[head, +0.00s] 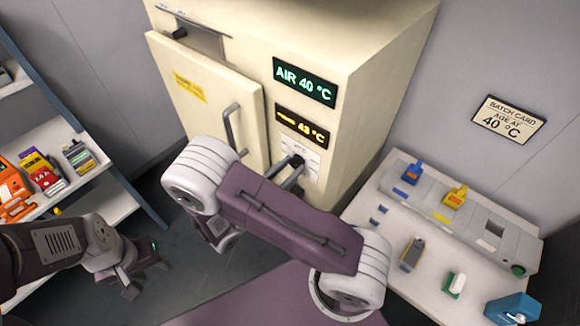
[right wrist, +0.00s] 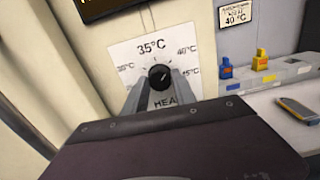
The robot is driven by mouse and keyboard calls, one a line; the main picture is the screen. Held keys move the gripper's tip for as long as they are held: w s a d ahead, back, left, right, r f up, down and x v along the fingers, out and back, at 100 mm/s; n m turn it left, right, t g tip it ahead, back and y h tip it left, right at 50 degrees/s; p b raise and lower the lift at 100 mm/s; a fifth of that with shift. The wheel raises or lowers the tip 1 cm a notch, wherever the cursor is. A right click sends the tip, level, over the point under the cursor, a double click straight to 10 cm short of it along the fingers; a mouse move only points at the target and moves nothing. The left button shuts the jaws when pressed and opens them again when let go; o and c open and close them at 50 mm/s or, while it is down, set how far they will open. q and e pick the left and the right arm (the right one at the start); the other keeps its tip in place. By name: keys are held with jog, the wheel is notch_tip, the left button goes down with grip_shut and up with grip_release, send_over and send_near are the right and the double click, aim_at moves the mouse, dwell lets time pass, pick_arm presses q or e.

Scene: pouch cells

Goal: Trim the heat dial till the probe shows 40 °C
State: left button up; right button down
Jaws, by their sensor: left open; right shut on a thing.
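The black heat dial (right wrist: 159,77) sits on a white scale plate (right wrist: 125,58) on the cabinet front. The plate is marked 35°C at the top and 40°C to the upper right. My right gripper (right wrist: 155,88) is shut on the dial, a finger on each side; it also shows in the head view (head: 294,172). The dial's exact pointer setting is hard to read. The green display (head: 304,82) reads AIR 40 °C. The amber display (head: 301,126) reads 43 °C; its small label is unclear. My left gripper (head: 146,276) is open and empty at the lower left.
The cream cabinet (head: 360,50) has a door with a handle (head: 232,130). A batch card (head: 508,119) on the wall reads AGE AT 40 °C. A right-hand bench (head: 390,215) holds blue and yellow items. A shelf (head: 95,195) with coloured items stands left.

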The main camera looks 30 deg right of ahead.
jog(key=n+p, duration=0.2)
jog(key=shift+r+n, duration=0.15)
jog(key=shift+n, duration=0.15)
jog(key=shift+n+p, duration=0.8)
jog(key=shift+n, duration=0.6)
jog(key=c, duration=1)
grip_release()
jog(key=shift+f, duration=0.2)
jog(key=b+v, duration=0.3)
jog(key=v, duration=0.6)
